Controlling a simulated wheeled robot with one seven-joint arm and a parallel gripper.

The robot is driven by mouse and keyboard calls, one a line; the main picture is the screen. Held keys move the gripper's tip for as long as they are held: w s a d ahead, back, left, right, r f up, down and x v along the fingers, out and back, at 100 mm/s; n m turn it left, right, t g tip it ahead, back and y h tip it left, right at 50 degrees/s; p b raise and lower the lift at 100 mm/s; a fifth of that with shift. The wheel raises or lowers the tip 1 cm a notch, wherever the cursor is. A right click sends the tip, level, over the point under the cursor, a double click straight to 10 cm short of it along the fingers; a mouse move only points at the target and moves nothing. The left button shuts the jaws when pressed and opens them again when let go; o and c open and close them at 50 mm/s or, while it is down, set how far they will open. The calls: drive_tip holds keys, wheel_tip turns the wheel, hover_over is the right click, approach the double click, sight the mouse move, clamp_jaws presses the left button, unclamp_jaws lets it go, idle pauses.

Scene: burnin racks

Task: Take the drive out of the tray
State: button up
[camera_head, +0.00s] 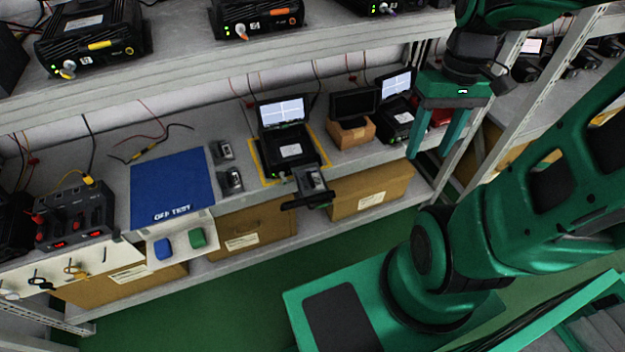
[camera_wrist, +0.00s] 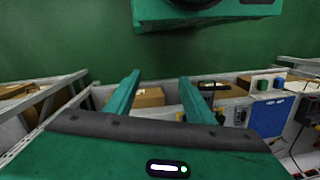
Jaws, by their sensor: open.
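A black test unit (camera_head: 288,150) with a lit screen stands inside a yellow outline on the shelf. Its black tray (camera_head: 292,205) sticks out past the shelf's front edge. A grey drive (camera_head: 312,180) lies in the tray. A small dark shape in the wrist view (camera_wrist: 213,86) looks like the tray, but the drive is too small to make out there. My gripper (camera_head: 430,153) is open and empty, to the right of the tray and apart from it, with its fingers pointing down. Its two fingers also show in the wrist view (camera_wrist: 160,78).
Two more drives (camera_head: 231,180) lie between the blue mat (camera_head: 172,188) and the unit. A dark monitor on a cardboard box (camera_head: 352,133) and another unit (camera_head: 397,122) stand to the right. An upper shelf (camera_head: 180,70) overhangs the back. Cardboard boxes (camera_head: 372,193) fill the lower shelf.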

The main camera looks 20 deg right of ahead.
drive_tip(key=w+f+n+g+y, duration=0.1)
drive_tip(key=w+f+n+y, duration=0.1)
drive_tip(key=w+f+n, duration=0.4)
drive_tip(key=n+t+y, duration=0.5)
drive_tip(key=n+y, duration=0.7)
drive_tip(key=y, duration=0.1)
approach(320, 179)
drive_tip(key=x, duration=0.3)
drive_tip(key=r+x, duration=0.1)
drive_tip(key=x, duration=0.5)
drive_tip(key=shift+a+r, duration=0.3)
drive_tip(key=shift+a, duration=0.25)
drive_tip(key=shift+c, duration=0.7)
drive_tip(key=c, duration=0.6)
